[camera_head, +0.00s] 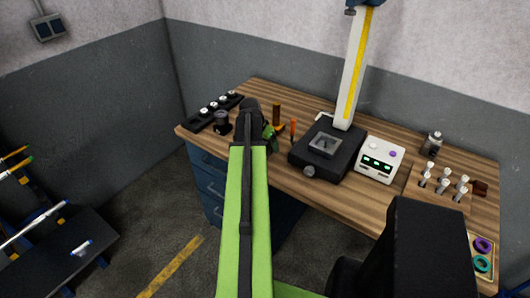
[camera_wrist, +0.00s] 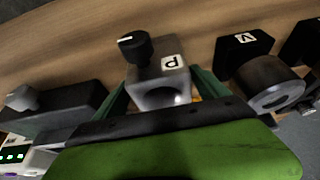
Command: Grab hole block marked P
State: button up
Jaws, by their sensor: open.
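The hole block marked P (camera_wrist: 170,78) shows in the wrist view as a grey block with a large round hole, a black knob on top and a white label reading P. My gripper (camera_wrist: 158,90) is open, with one green finger on each side of this block. Whether either finger touches it I cannot tell. The lower part of the block is hidden behind my gripper body. In the head view my gripper (camera_head: 268,134) is over the left part of the bench, and my arm hides the P block.
A black block marked V (camera_wrist: 246,43) with a dark cylinder (camera_wrist: 270,84) stands close beside my gripper. A black stand base (camera_head: 318,150) and a white display box (camera_head: 380,161) are to the right. An orange-handled tool (camera_head: 292,129) stands nearby on the wooden bench (camera_head: 265,93).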

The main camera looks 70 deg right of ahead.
jog(key=shift+f, duration=0.1)
jog(key=shift+d, duration=0.1)
grip_shut()
dwell(0.4)
